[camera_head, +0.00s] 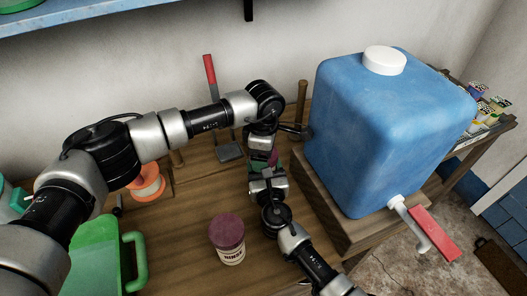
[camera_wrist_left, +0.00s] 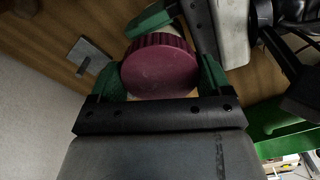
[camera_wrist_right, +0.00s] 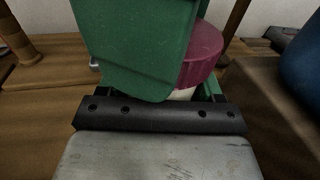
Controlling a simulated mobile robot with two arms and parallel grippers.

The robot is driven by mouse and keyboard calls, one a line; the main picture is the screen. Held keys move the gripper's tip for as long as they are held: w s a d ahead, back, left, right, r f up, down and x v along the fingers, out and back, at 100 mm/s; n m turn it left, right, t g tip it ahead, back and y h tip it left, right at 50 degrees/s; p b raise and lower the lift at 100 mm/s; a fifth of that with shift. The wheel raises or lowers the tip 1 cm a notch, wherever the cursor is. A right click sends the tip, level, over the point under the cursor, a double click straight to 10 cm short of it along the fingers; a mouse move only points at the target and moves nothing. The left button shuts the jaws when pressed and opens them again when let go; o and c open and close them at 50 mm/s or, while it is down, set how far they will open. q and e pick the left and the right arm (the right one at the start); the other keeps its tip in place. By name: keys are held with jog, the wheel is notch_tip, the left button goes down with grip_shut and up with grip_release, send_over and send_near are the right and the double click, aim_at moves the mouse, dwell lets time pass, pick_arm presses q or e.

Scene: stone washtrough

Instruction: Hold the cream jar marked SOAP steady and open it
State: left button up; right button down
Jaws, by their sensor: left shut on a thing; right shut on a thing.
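A jar with a ribbed maroon lid (camera_wrist_left: 160,68) is between my two grippers. My left gripper (camera_head: 265,152) is shut on the lid, one green finger on each side in the left wrist view. My right gripper (camera_head: 265,174) is shut on the jar's cream body (camera_wrist_right: 184,94), just below the lid. Only a small part of the body shows in the right wrist view, because a large green finger blocks it. The jar's label is hidden. In the head view the grippers cover nearly all of the jar.
Another maroon-lidded jar (camera_head: 228,238), its label seeming to read RINSE, stands on the wooden bench nearby. A large blue container (camera_head: 385,130) with a red-handled tap (camera_head: 432,232) stands on a wooden block at right. A green jug (camera_head: 100,255) and an orange-and-white spool (camera_head: 147,183) are at left.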

pick_arm(q)
jog(key=o, duration=0.9)
jog(key=shift+o, duration=0.2)
jog(key=shift+r, duration=0.1)
